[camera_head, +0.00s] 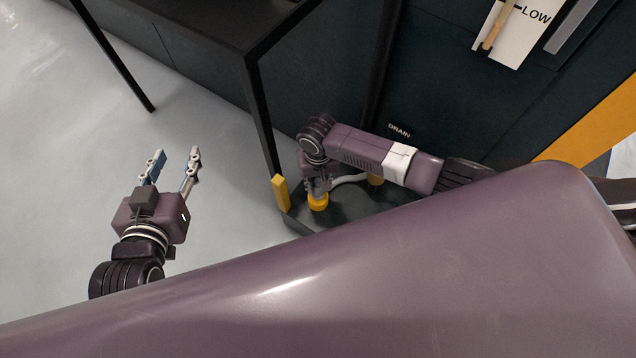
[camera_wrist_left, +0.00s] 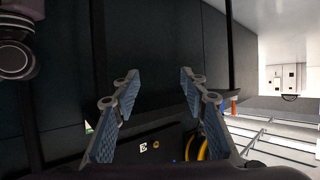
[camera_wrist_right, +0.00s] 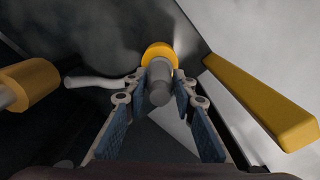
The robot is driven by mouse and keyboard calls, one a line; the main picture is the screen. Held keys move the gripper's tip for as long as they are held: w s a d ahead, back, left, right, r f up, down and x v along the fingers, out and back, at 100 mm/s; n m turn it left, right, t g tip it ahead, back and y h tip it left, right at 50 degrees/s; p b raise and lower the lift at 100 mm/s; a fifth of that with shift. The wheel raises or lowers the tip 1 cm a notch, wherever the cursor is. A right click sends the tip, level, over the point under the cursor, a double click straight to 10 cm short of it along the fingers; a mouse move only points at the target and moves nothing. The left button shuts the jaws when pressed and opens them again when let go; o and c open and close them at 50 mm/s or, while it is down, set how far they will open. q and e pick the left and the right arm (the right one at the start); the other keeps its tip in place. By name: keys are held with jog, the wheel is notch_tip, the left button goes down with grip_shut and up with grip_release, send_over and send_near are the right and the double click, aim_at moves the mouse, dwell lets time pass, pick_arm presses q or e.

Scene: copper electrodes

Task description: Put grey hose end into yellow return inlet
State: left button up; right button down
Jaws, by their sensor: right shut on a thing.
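The yellow return inlet appears to be the yellow ring (camera_head: 318,202) low in the dark tray beside the frame leg; it also shows in the right wrist view (camera_wrist_right: 157,52). My right gripper (camera_head: 319,188) is right at it, shut on the grey hose end (camera_wrist_right: 160,83). In the right wrist view, the hose end lines up with the ring and overlaps it; how deep it sits is hidden. The grey hose (camera_head: 350,179) runs from the gripper toward an orange-yellow fitting (camera_head: 376,180). My left gripper (camera_head: 176,168) is open and empty above the floor, away from the tray.
A yellow upright block (camera_head: 281,193) stands at the tray corner, close to my right gripper. The dark tray (camera_head: 345,211) has a raised rim. A black frame leg (camera_head: 262,130) rises beside it. A "DRAIN" label (camera_head: 399,130) marks the dark panel. Open floor lies left.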

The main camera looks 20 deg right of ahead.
jog(key=shift+f, duration=0.3)
jog(key=shift+f+b, duration=0.4)
jog(key=shift+f, duration=0.05)
jog(key=c, duration=1.8)
grip_release()
pick_arm(q)
jog(key=r, duration=0.1)
jog(key=w+r+t, duration=0.1)
jog(key=r, duration=0.1)
jog(key=w+d+r+t, duration=0.1)
jog(key=shift+r+h, duration=0.2)
jog(key=shift+h, duration=0.2)
pick_arm(e)
jog(key=shift+o, duration=1.4)
jog(key=shift+o, duration=0.4)
jog(key=o, duration=0.7)
